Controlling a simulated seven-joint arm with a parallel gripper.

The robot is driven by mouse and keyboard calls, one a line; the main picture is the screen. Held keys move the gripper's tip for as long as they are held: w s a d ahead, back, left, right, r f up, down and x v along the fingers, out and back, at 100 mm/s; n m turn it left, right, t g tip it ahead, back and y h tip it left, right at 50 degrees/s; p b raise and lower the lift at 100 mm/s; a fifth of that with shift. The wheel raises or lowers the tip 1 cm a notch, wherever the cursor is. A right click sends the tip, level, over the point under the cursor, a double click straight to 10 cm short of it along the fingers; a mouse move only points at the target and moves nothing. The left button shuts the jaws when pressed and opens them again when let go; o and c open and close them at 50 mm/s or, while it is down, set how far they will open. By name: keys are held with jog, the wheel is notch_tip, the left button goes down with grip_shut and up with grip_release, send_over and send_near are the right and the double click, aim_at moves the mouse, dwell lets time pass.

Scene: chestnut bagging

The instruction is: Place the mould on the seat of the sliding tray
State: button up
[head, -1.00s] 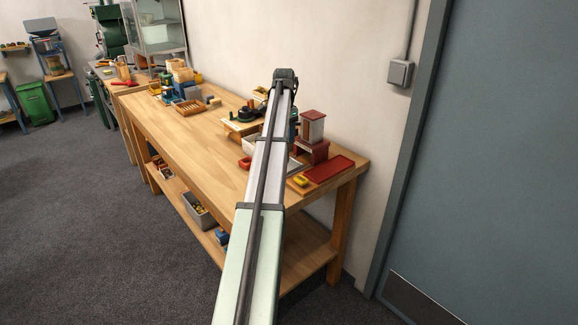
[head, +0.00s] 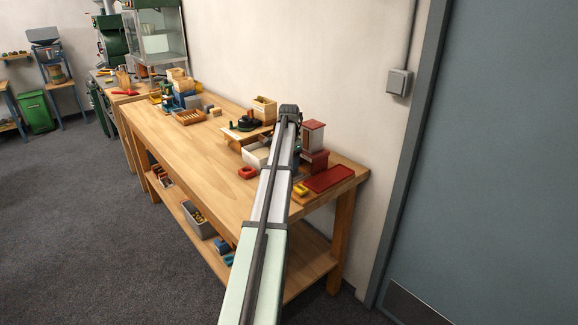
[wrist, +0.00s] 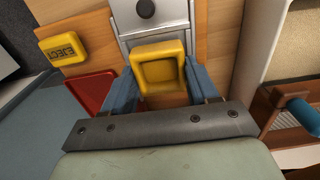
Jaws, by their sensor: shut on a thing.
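The mould (wrist: 160,72) is a yellow square frame with a recessed middle. In the wrist view my gripper (wrist: 161,84) is shut on it, one blue finger on each side. Beyond the mould is a grey metal slide (wrist: 178,17) with a round black knob, which looks like the sliding tray. The mould overlaps the near part of this slide in the picture. Its seat is not clearly visible, and I cannot tell whether mould and slide touch. In the head view my arm hides the gripper and the mould.
A yellow EJECT block (wrist: 62,46) and a red tray (wrist: 92,92) lie left of the slide. A wooden-rimmed box with a blue handle (wrist: 302,111) is at right. The bench's left middle is clear.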

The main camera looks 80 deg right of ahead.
jog(key=shift+f, duration=0.25)
jog(key=shift+f, duration=0.15)
jog(key=o, duration=1.1)
jog(key=shift+r, duration=6.15)
